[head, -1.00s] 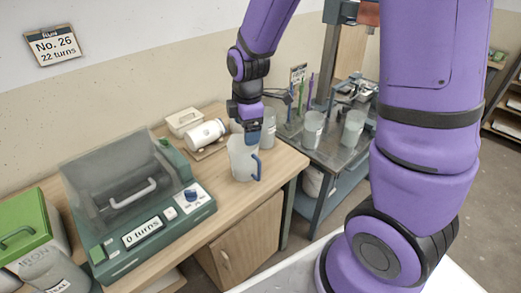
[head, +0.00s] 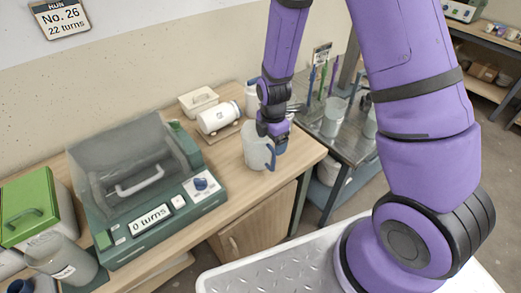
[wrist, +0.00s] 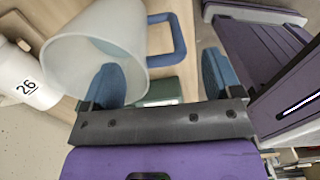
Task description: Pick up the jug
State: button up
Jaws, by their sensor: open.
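The jug (head: 256,147) is a pale, translucent vessel with a blue handle, upright near the right end of the wooden counter. My gripper (head: 273,144) is at its upper right, over the handle side. In the wrist view the jug (wrist: 112,28) fills the upper left, its open mouth toward the camera. Its blue handle (wrist: 180,42) shows beyond the gap between my blue fingers; my gripper (wrist: 162,70) is open and empty. The left finger overlaps the jug's rim; I cannot tell whether it touches.
A white jar marked 26 (head: 218,117) lies on its side behind the jug, near a small white box (head: 198,100). A green machine reading 0 turns (head: 140,190) stands left. A metal table (head: 345,148) with cups is at right. Counter in front of the jug is clear.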

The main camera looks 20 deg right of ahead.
aim_at(271, 147)
jog(key=shift+s+a+f, duration=0.1)
jog(key=shift+f, duration=1.25)
jog(key=shift+s+a+f, duration=0.1)
jog(key=shift+f, duration=1.2)
jog(key=shift+c, duration=0.3)
jog(key=c, duration=1.3)
jog(key=shift+r, duration=0.2)
